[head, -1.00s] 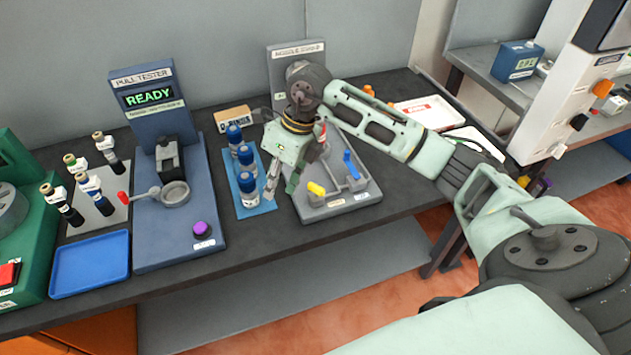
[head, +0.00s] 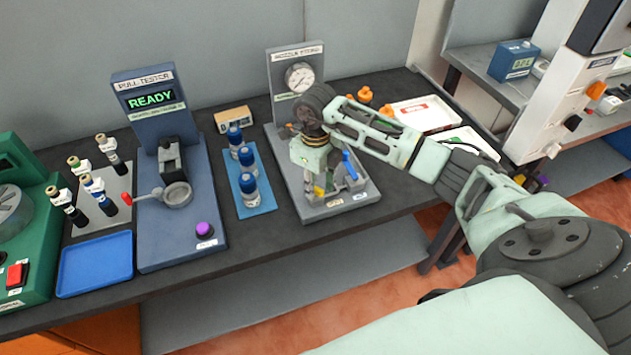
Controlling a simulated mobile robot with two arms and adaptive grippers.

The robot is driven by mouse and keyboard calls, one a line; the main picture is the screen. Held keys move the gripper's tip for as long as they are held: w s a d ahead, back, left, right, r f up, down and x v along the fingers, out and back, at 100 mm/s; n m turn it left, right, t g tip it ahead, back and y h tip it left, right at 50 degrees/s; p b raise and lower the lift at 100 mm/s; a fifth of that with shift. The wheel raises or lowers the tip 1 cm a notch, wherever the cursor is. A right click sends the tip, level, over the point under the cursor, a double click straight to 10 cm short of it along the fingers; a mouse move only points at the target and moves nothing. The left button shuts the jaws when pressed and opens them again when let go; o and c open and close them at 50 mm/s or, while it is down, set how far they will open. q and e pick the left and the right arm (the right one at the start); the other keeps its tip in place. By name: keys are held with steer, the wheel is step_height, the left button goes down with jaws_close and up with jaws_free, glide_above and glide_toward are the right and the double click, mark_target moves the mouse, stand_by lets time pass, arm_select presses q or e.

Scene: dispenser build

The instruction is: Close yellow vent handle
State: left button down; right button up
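The yellow vent handle (head: 318,191) is on the grey nozzle stand (head: 312,214), near the front left of its base. Only a small yellow part shows; my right gripper hides the rest. My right gripper (head: 319,186) points down over the stand, with its fingertips at the yellow handle. Its fingers are small and partly hidden, so I cannot tell whether they are open, shut or touching the handle. A blue handle (head: 349,164) stands tilted up on the same base, just right of the gripper. My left gripper is not in view.
A pressure gauge (head: 299,77) is on the stand's back panel. Blue-capped bottles on a blue mat (head: 262,208) stand close on the left, with the pull tester (head: 178,238) beyond. A white tray (head: 425,113) lies at the back right.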

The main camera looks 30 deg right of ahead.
jaws_close()
steer(key=shift+m, duration=0.3)
stand_by(0.3)
steer(key=m+b, duration=0.1)
steer(key=m, duration=0.1)
steer(key=shift+m, duration=0.3)
steer(key=shift+m+b, duration=0.75)
steer(key=shift+m, duration=1.15)
jaws_free()
